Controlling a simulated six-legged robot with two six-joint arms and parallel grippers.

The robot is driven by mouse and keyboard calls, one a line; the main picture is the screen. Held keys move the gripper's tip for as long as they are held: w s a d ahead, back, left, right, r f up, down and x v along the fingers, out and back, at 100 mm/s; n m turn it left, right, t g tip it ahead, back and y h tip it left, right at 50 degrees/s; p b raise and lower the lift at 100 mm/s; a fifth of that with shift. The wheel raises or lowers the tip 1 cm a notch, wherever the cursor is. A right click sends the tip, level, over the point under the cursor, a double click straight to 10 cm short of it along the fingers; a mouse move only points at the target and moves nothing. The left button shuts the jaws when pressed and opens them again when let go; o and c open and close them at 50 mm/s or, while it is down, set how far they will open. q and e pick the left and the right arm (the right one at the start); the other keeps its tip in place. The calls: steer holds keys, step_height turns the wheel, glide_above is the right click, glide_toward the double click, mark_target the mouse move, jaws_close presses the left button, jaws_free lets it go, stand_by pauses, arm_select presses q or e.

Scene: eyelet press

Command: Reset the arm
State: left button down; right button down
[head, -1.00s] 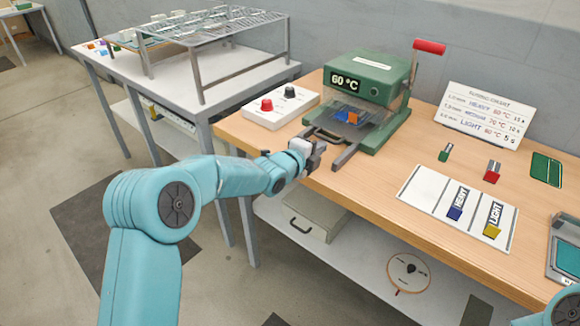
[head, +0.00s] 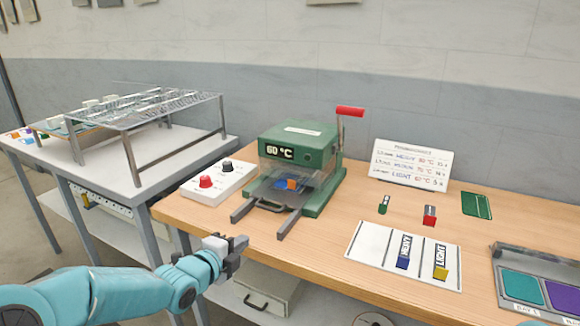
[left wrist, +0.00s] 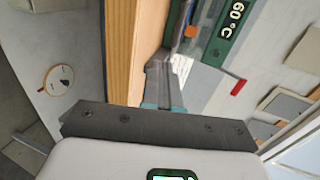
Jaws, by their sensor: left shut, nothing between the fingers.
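My left gripper (head: 238,243) is shut and empty in the head view, in front of the wooden bench's front edge and below the press. In the left wrist view its fingers (left wrist: 160,85) point toward the bench edge and the press. The green press (head: 300,150) stands on the bench, its display reading 60 °C and its red-handled lever (head: 350,111) raised. Its tray with two rails sticks out toward the front, and a small blue and orange piece (head: 290,184) lies inside. My right gripper is not in view.
A white control box (head: 220,181) with a red and a black knob sits left of the press. A white mat (head: 375,258) with HEAVY and LIGHT blocks lies to the right, near a chart (head: 411,165) and a grey tray (head: 497,250). A metal rack (head: 136,178) stands on the left table.

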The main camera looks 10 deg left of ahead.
arm_select(q)
steer(key=s+d+f+n+g+p, duration=0.25)
steer(key=s+f, duration=0.45)
steer(key=f, duration=0.4)
steer(key=s+d+f+n+g+p, duration=0.15)
steer(key=s+f+n+g, duration=0.25)
steer(key=s+f, duration=0.5)
steer(key=s+d+f+n+g, duration=0.1)
steer(key=s+f+n+g, duration=0.2)
steer(key=s+n, duration=0.5)
steer(key=s+d+f+n+g, duration=0.1)
steer(key=s+f+n+g, duration=0.3)
steer(key=s+n, duration=0.5)
steer(key=shift+s+d+f+y, duration=0.2)
steer(key=shift+s+f+y, duration=0.2)
steer(key=shift+s+f, duration=0.85)
